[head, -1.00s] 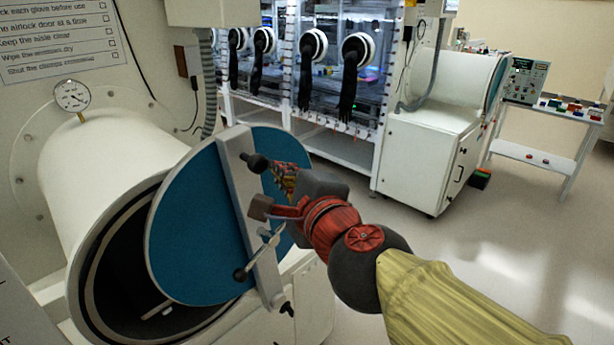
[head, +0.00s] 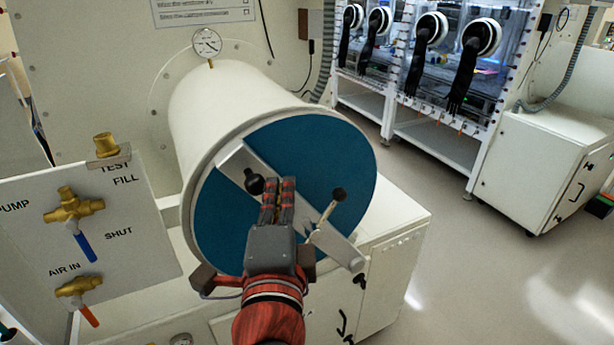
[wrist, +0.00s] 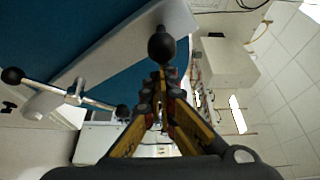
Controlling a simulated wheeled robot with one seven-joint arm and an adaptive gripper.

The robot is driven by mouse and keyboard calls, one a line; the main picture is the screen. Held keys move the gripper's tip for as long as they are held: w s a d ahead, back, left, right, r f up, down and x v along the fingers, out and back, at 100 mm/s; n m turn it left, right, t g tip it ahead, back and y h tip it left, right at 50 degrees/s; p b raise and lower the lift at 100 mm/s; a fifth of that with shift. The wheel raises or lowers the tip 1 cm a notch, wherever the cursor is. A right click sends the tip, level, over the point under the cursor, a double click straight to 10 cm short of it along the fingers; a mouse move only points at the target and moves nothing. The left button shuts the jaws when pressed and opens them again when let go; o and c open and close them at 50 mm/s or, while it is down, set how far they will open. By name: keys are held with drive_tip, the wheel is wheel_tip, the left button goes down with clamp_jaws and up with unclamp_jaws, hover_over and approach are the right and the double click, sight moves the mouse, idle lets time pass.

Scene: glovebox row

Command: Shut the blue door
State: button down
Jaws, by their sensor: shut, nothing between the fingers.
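The round blue door (head: 335,165) lies over the mouth of the white cylindrical chamber (head: 230,98), with the chamber's pale rim showing along its upper left. I see no dark opening, but cannot tell if the door is fully seated. A grey bar (head: 330,243) crosses the door diagonally, with a black ball knob (head: 254,184) near its upper end and a metal handle (head: 325,215) lower down. My gripper (head: 278,185) is shut and empty in front of the door, close beside the upper knob. In the wrist view its fingertips (wrist: 160,75) are just below the knob (wrist: 162,45); contact is unclear.
A valve panel (head: 125,235) with brass valves stands left of the chamber. A white cabinet (head: 395,285) is below the door. Gloveboxes with hanging black gloves (head: 465,75) line the back right. The floor (head: 470,275) at the right is clear.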

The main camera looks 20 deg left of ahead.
drive_tip(key=shift+s+a+f, duration=0.55)
drive_tip(key=shift+s+f, duration=0.15)
drive_tip(key=shift+f, duration=0.05)
